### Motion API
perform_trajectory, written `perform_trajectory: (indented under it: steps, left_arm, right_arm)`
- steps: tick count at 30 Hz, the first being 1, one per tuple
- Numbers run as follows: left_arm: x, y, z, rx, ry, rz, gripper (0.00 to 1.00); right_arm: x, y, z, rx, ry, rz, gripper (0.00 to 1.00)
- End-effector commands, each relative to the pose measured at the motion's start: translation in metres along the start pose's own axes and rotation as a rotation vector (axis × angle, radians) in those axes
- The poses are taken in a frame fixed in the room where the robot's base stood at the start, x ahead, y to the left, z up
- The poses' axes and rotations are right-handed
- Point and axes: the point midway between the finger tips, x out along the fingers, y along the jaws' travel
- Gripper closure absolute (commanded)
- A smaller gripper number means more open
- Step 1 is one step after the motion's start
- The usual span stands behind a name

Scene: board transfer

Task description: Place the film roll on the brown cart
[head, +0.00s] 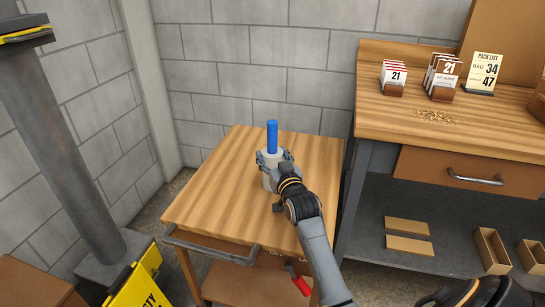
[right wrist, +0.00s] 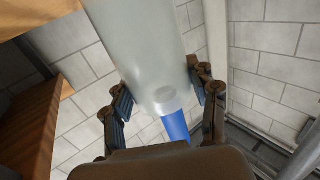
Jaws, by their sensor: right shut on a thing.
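The film roll (head: 272,137) is a pale translucent cylinder with a blue core sticking out of its top. It stands upright over the middle of the brown cart (head: 215,195), which has a wooden top and a grey handle. My right gripper (head: 273,158) is shut around the roll's upper body. In the right wrist view, the pale roll (right wrist: 135,40) lies between the fingers of the gripper (right wrist: 160,90). The roll's lower end is hidden by the gripper and arm, so I cannot tell whether it touches the cart top. My left gripper is not in view.
A wooden workbench (head: 375,115) stands at the right, with cards (head: 394,78), a pack list sign (head: 484,73) and small boxes below. A grey column (head: 70,140) and yellow sign (head: 140,280) are at the left. The cart top around the roll is clear.

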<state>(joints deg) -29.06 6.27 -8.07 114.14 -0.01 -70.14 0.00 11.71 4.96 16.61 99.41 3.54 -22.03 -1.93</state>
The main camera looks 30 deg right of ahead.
Motion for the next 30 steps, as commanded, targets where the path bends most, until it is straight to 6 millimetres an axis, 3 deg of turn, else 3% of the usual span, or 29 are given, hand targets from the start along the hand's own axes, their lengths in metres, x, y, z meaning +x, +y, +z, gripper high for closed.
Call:
perform_trajectory:
  steps: [2, 3, 6, 17, 20, 23, 30]
  left_arm:
    - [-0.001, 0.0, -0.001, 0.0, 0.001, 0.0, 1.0]
    - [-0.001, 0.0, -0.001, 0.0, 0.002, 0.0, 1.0]
    - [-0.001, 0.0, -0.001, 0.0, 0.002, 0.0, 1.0]
    - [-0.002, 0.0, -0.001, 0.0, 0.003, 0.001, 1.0]
    - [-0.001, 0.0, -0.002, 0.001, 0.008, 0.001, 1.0]
    - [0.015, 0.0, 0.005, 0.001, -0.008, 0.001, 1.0]
    - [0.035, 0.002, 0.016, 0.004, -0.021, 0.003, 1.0]
  right_arm:
    - [0.0, 0.0, 0.001, 0.0, 0.002, 0.0, 0.84]
    - [0.0, 0.0, 0.002, 0.0, 0.0, 0.0, 0.33]
    - [0.0, 0.0, 0.002, 0.0, 0.0, 0.0, 0.19]
    - [-0.001, 0.0, -0.001, 0.0, 0.001, 0.0, 0.19]
    - [-0.012, 0.0, 0.0, 0.0, -0.002, 0.0, 0.19]
    - [-0.03, 0.0, -0.001, 0.0, -0.001, 0.0, 0.19]
    - [-0.083, 0.0, -0.001, 0.0, -0.002, 0.0, 0.19]
